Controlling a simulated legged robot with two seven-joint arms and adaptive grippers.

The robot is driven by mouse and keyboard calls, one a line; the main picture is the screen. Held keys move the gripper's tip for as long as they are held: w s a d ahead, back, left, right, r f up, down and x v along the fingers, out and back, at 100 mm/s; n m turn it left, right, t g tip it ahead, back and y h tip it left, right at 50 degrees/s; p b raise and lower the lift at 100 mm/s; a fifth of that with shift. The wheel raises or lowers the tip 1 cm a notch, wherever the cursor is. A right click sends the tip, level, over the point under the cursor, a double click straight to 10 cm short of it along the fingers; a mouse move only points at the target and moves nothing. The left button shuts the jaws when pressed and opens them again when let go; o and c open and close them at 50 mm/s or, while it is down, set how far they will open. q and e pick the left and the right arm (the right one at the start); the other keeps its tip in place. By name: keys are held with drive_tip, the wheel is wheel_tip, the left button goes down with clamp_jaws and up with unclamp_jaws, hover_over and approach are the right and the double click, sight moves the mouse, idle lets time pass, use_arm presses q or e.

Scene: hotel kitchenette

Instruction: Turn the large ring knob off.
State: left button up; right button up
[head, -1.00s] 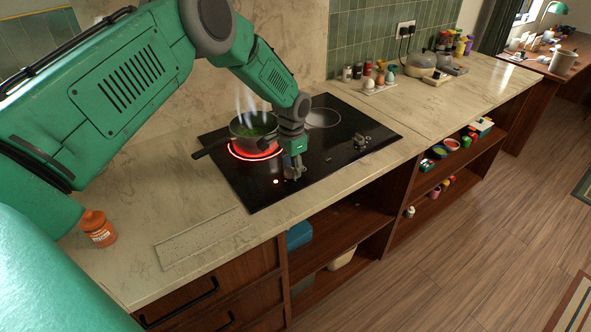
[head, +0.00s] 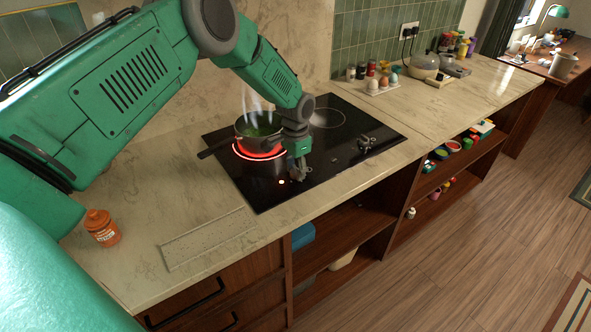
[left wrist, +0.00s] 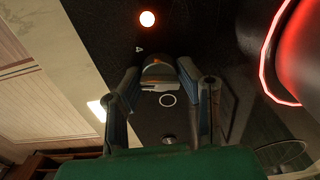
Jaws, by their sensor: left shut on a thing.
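The black cooktop (head: 330,165) has a large ring (head: 259,155) glowing red under a steaming pot (head: 256,127) with green contents. The glow also shows at the right of the left wrist view (left wrist: 268,75). My left gripper (head: 298,175) points down at the cooktop's front, right of the pot. In the left wrist view its two fingers (left wrist: 163,80) are shut on a dark knob (left wrist: 160,72), one on each side. A white indicator light (left wrist: 147,18) is lit near the knob. The fingers mostly hide the knob in the head view. My right gripper is out of view.
The pot's handle (head: 214,149) points left. More knobs (head: 365,143) stand at the cooktop's right. An egg holder (head: 382,86) and spice jars (head: 371,68) stand behind.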

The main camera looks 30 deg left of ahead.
sight(295, 167)
use_arm(q)
drive_tip(key=shift+s+d+f, duration=0.1)
drive_tip(key=shift+s+f, duration=0.05)
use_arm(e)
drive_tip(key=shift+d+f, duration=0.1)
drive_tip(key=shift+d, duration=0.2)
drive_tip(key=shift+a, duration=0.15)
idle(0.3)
use_arm(q)
drive_tip(key=o, duration=1.1)
drive_tip(key=shift+o, duration=0.2)
drive_tip(key=shift+a, duration=0.2)
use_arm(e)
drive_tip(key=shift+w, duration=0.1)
use_arm(q)
drive_tip(key=shift+w+r, duration=0.2)
drive_tip(key=shift+r, duration=0.25)
wheel_tip(295, 167, up, 11)
